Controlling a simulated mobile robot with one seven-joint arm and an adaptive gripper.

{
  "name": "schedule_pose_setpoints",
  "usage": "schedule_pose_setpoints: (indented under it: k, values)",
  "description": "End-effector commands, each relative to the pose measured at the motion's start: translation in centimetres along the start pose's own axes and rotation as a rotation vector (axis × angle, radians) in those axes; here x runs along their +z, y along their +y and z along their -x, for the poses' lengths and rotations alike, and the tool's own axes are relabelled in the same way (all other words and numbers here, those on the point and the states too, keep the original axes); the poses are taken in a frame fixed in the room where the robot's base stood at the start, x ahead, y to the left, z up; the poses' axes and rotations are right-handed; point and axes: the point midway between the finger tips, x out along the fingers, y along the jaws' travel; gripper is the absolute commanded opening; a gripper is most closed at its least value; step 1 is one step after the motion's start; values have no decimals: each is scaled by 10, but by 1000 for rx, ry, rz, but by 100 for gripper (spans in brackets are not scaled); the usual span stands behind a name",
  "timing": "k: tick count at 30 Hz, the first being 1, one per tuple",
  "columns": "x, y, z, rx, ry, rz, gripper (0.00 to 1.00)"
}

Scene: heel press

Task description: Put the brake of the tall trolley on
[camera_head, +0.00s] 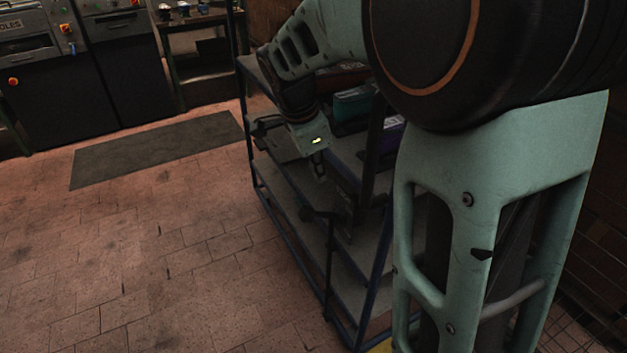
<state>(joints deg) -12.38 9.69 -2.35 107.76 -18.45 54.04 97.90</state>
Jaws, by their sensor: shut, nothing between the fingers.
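The tall trolley (287,241) is a dark blue frame with several grey shelves, standing right of the middle; my arm covers much of its right side. My gripper (318,174) points down in front of the trolley's shelves, at its left side; its fingers look shut and hold nothing. A dark bar-like part (318,214) shows just below the fingers at the trolley's side; I cannot tell whether it is the brake or whether the fingers touch it. The trolley's wheels are not clearly visible.
Boxes, one teal (352,106), sit on the trolley's upper shelf. A grey mat (155,149) lies on the tiled floor (130,250), which is clear to the left. Machines (68,90) and a workbench (195,22) stand at the back. A patch of yellow (381,346) shows at the bottom edge.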

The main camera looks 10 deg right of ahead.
Motion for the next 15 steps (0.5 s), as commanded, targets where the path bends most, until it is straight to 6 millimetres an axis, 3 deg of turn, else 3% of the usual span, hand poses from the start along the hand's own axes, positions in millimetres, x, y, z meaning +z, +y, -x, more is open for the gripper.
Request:
schedule_pose_setpoints:
  k: [3,7,15]
  values:
    - [0,-5,3,-9,-1,-14,0]
    - [0,-4,-8,-6,-1,-16,0]
    - [0,-4,-62,-3,-1,-16,0]
